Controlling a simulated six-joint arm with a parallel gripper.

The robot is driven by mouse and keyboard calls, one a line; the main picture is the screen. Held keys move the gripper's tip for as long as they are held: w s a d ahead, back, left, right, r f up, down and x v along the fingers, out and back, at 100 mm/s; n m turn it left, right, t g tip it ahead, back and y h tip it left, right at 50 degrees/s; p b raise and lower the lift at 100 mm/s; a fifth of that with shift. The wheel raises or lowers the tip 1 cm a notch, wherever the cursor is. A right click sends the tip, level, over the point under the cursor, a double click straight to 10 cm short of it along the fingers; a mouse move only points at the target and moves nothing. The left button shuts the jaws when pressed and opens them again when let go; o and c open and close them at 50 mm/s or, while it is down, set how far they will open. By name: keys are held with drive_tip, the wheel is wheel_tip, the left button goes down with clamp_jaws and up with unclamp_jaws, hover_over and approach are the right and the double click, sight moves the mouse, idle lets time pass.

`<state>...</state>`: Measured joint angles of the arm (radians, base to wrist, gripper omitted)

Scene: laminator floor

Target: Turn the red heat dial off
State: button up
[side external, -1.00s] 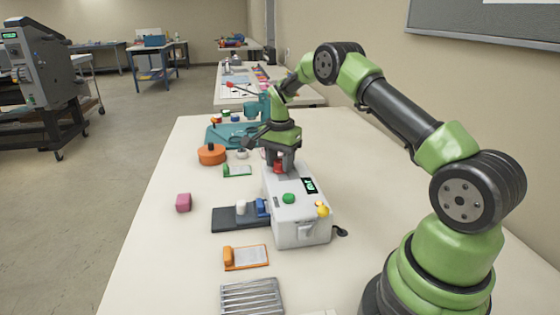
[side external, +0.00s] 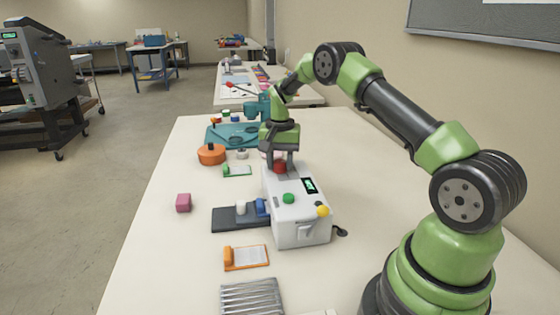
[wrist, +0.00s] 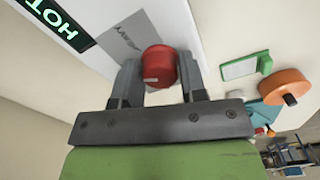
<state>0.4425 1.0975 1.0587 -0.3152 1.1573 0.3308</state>
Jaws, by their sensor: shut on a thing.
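The red heat dial (side external: 280,167) sits on top of the far end of the white laminator (side external: 299,229). My gripper (side external: 281,165) reaches down from above and is shut on the dial. In the wrist view the red dial (wrist: 159,66) shows between the two grey fingers of my gripper (wrist: 160,75), with a small pale mark on its face. Part of the dial's sides is hidden by the fingers. The laminator's display (wrist: 57,22) reads HOT in green. A green knob (side external: 288,198) and a yellow knob (side external: 322,211) are also on the laminator.
A dark tray with a white and a blue piece (side external: 262,207) adjoins the laminator's left side. An orange round container (side external: 211,154), a pink block (side external: 183,203), small clipboards (side external: 246,257) and a wire rack (side external: 252,297) lie around it. The table's left side is mostly clear.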

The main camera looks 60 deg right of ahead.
sight(280, 161)
drive_tip(key=shift+r, duration=0.1)
drive_tip(key=o, duration=0.9)
wheel_tip(280, 161, up, 10)
drive_tip(key=shift+f, duration=0.1)
